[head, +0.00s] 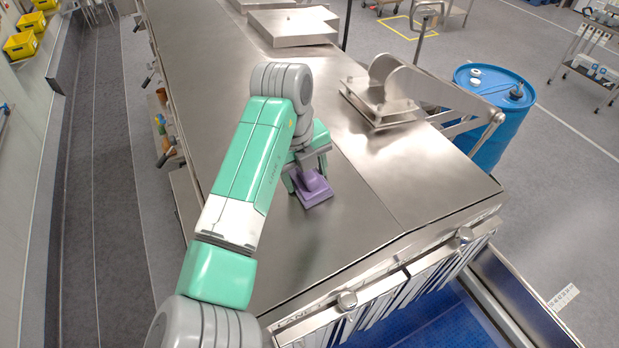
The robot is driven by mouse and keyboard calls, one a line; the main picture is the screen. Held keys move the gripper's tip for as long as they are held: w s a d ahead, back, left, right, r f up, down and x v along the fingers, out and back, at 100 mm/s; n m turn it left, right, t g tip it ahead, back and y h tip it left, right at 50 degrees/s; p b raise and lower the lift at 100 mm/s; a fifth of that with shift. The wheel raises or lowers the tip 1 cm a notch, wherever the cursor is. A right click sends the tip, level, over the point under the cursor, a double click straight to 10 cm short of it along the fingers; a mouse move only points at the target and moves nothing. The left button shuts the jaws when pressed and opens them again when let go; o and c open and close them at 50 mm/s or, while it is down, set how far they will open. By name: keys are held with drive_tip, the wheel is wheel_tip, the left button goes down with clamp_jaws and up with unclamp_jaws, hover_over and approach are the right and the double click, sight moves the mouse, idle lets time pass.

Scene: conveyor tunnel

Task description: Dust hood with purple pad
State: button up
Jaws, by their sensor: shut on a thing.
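The purple pad (314,197) is a flat square with a raised grip on top. It lies flat against the top of the steel hood (350,235), left of centre on the near part. My gripper (309,172) is above the pad, shut on its grip. My arm partly hides the gripper and the far left side of the pad. The bare steel around the pad looks smooth and shiny; I cannot make out dust on it.
A steel bracket with a hinged arm (400,88) stands on the hood's right side. A raised steel box (292,26) sits at the far end. A blue drum (492,110) stands right of the hood. Strip curtains (400,295) hang at the near edge above a blue belt (425,325).

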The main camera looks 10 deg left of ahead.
sight(338, 231)
drive_tip(key=shift+w+a, duration=0.45)
drive_tip(key=shift+w, duration=0.15)
drive_tip(key=shift+s+d, duration=1.35)
drive_tip(key=shift+s, duration=0.6)
drive_tip(key=shift+s+d, duration=1.3)
drive_tip(key=shift+s, duration=0.6)
drive_tip(key=shift+s+d, duration=1.35)
drive_tip(key=shift+s, duration=0.6)
drive_tip(key=shift+r, duration=0.1)
drive_tip(key=shift+s+a+r, duration=0.1)
drive_tip(key=shift+a+r, duration=0.05)
drive_tip(key=shift+r, duration=0.8)
drive_tip(key=shift+s+a+r, duration=0.1)
drive_tip(key=shift+r, duration=0.9)
drive_tip(key=shift+s+a+r, duration=0.1)
drive_tip(key=shift+a+r, duration=0.05)
drive_tip(key=shift+r, duration=0.8)
drive_tip(key=shift+r, duration=0.15)
drive_tip(key=shift+s+a+r, duration=0.1)
drive_tip(key=shift+a+r, duration=0.1)
drive_tip(key=shift+r, duration=1.15)
